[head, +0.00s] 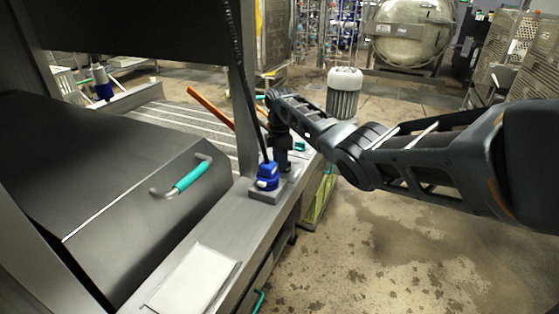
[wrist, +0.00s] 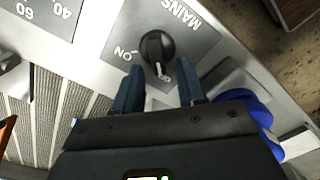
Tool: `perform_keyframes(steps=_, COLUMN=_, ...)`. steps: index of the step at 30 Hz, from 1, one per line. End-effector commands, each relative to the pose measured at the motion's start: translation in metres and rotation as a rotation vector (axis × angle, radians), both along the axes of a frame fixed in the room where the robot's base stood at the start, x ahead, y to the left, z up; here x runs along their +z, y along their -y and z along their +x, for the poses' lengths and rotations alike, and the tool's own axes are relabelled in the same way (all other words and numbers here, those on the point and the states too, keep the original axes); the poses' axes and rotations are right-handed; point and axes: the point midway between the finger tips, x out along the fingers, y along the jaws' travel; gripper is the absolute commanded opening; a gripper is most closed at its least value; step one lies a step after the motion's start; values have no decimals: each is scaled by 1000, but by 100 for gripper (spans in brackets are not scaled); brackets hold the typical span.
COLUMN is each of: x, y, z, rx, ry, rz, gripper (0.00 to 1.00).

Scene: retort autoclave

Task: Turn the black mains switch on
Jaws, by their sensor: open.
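The black mains switch (wrist: 158,48) is a round knob on a grey plate marked MAINS (wrist: 180,15) in the wrist view. The ON mark is left of the knob. Another mark, partly covered, is just below it, and the knob's white pointer seems to face that mark. My gripper (wrist: 159,82) is open, with one blue-grey finger on each side just below the knob. I cannot tell whether either finger touches it. In the head view my gripper (head: 281,160) points down at the counter and hides the switch.
A blue connector (head: 267,177) with a black cable stands right beside my gripper. A steel upright (head: 243,110) and a dark lid with a teal handle (head: 188,176) are to the left. An orange bar (head: 210,106) lies behind. Other dial plates (wrist: 45,12) are close by.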

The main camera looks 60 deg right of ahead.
Motion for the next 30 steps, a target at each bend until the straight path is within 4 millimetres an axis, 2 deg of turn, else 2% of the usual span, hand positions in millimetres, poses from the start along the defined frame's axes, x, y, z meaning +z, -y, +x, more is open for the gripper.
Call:
perform_keyframes(steps=10, x=-5, y=0, z=0, rx=0, ry=1, rz=-1, gripper=40)
perform_keyframes(steps=23, x=-5, y=0, z=0, rx=0, ry=1, rz=0, gripper=0)
perform_keyframes(steps=30, x=-5, y=0, z=0, rx=-1, ry=1, rz=1, gripper=0)
